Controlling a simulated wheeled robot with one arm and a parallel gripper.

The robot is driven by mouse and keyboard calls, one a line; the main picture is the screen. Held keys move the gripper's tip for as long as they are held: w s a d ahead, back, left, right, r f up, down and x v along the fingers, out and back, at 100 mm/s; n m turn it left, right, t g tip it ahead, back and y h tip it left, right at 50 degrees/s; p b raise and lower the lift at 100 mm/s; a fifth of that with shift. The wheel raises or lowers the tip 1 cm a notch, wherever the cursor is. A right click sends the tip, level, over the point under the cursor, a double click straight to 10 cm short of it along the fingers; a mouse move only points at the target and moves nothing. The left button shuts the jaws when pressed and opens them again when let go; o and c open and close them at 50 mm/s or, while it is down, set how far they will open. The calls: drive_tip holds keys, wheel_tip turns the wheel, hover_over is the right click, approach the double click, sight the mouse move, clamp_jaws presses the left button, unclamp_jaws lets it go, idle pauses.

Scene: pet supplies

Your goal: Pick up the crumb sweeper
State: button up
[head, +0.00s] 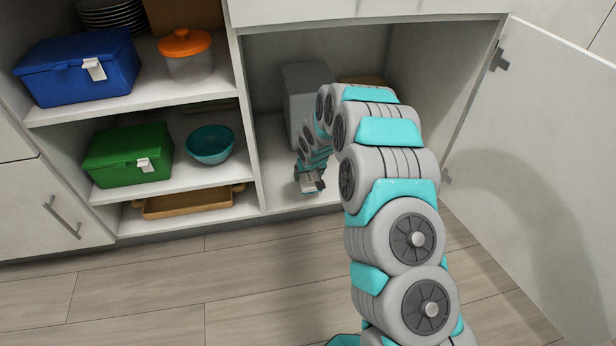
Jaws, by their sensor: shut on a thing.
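My gripper (310,180) reaches into the open lower cupboard, low down near the front edge of its floor. It is shut on a small grey and dark thing, most likely the crumb sweeper. The thing is small and mostly covered by the fingers, so its shape is hard to make out. I cannot tell whether it touches the cupboard floor. No other crumb sweeper shows in the head view.
A tall grey box (300,85) stands behind my gripper in the cupboard (278,195). The open door (540,150) is at right. Shelves at left hold a blue box (75,75), an orange-lidded container (187,55), a green box (120,155), a teal bowl (210,148) and a tray (185,205).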

drive_tip(key=s+d+r, duration=0.1)
drive_tip(key=s+d, duration=0.1)
drive_tip(key=s, duration=0.4)
drive_tip(key=s+d, duration=0.3)
drive_tip(key=s, duration=0.4)
drive_tip(key=d+r+m+p, duration=0.1)
drive_tip(key=d+r+p, duration=0.2)
drive_tip(key=r, duration=0.6)
drive_tip(key=d+r+m+p, duration=0.1)
drive_tip(key=d+r+p, duration=0.2)
drive_tip(key=d+r, duration=0.4)
drive_tip(key=d+r+m+h+p, duration=0.1)
drive_tip(key=d+r+p, duration=0.2)
drive_tip(key=r, duration=0.8)
drive_tip(key=shift+w+d+p, duration=0.4)
drive_tip(key=shift+w+d, duration=0.05)
drive_tip(key=shift+d, duration=0.6)
